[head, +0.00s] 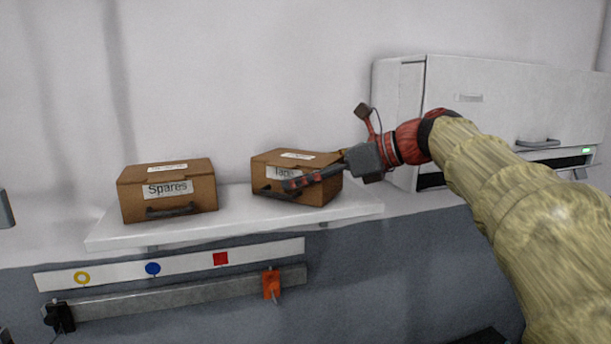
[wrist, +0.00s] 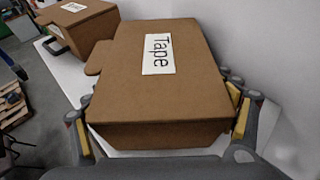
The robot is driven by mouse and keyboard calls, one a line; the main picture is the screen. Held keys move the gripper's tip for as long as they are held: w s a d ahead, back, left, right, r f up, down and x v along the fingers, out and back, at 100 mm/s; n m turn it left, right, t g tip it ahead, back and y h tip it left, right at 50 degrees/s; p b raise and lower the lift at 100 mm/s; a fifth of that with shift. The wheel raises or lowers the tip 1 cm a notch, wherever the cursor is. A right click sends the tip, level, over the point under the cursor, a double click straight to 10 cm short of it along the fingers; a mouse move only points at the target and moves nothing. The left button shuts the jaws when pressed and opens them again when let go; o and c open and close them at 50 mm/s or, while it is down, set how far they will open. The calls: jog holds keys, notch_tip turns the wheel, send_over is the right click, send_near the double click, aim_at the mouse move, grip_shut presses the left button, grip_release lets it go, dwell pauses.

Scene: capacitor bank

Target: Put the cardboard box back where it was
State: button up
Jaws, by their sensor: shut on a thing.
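A brown cardboard box labelled "Tape" (head: 263,172) is at the right part of a white wall shelf (head: 120,232). It looks level and on the shelf, though I cannot tell whether it bears fully on it. My gripper (head: 315,170) reaches in from the right and is shut on this box. In the wrist view, the Tape box (wrist: 155,90) lies between the two fingers of my gripper (wrist: 160,122), one on each side. A second cardboard box labelled "Spares" (head: 168,205) stands to the left on the shelf. It also shows in the wrist view (wrist: 88,24).
A white cabinet (head: 480,95) with handles and a green light is on the wall at the right. Below the shelf is a white strip (head: 115,276) with yellow, blue and red marks. A grey rail (head: 190,294) carries a black and an orange clamp (head: 271,285).

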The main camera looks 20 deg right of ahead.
jog(key=shift+w+f, duration=0.1)
jog(key=shift+f, duration=0.05)
jog(key=o, duration=1.3)
jog(key=shift+c, duration=0.2)
jog(key=shift+s+d+r, duration=0.25)
jog(key=v, duration=1.1)
jog(key=shift+s+d, duration=0.15)
jog(key=shift+s, duration=0.05)
